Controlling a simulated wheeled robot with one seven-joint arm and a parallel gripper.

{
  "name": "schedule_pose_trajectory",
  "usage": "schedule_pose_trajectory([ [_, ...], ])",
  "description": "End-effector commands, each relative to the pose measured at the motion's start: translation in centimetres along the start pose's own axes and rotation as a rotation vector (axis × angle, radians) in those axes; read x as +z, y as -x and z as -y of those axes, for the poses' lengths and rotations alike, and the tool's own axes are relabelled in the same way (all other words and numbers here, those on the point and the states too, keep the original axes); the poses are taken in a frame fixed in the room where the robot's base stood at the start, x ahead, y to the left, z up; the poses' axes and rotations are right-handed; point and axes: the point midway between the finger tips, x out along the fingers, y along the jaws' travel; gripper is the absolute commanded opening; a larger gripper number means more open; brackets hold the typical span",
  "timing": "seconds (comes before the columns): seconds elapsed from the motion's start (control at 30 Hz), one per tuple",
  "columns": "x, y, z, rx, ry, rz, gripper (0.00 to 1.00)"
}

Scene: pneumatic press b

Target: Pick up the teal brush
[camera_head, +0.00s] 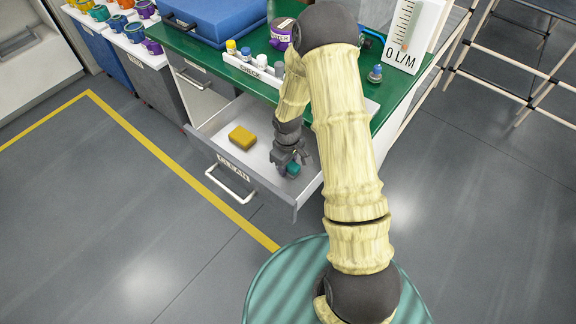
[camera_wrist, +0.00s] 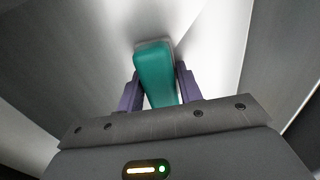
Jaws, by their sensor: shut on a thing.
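The teal brush (camera_head: 293,170) is inside the open drawer (camera_head: 214,149) marked CLEAN, toward its right end. In the wrist view the teal brush (camera_wrist: 155,72) stands between the two purple-grey fingers. My gripper (camera_head: 291,164) reaches down into the drawer and is shut on the brush; it also shows in the wrist view (camera_wrist: 158,90). The fingers and wrist hide part of the brush in the head view. I cannot tell whether the brush touches the drawer floor.
A yellow sponge (camera_head: 243,138) lies left of the gripper in the same drawer. The drawer's walls surround the gripper. The green worktop (camera_head: 180,45) is above, with a white CHECK tray (camera_head: 250,71) of small bottles near its edge. The floor in front is clear.

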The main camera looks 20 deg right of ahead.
Motion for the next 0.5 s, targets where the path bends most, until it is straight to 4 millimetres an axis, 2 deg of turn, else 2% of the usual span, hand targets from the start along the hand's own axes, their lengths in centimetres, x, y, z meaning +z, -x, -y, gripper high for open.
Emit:
schedule_pose_trajectory([
  [0.27,-0.1,0.7,0.0,0.001,0.0,-0.003,0.09],
  [0.37,-0.1,2.0,-0.1,0.002,-0.001,-0.003,0.09],
  [0.5,-0.1,4.6,-0.1,0.002,-0.001,-0.005,0.09],
])
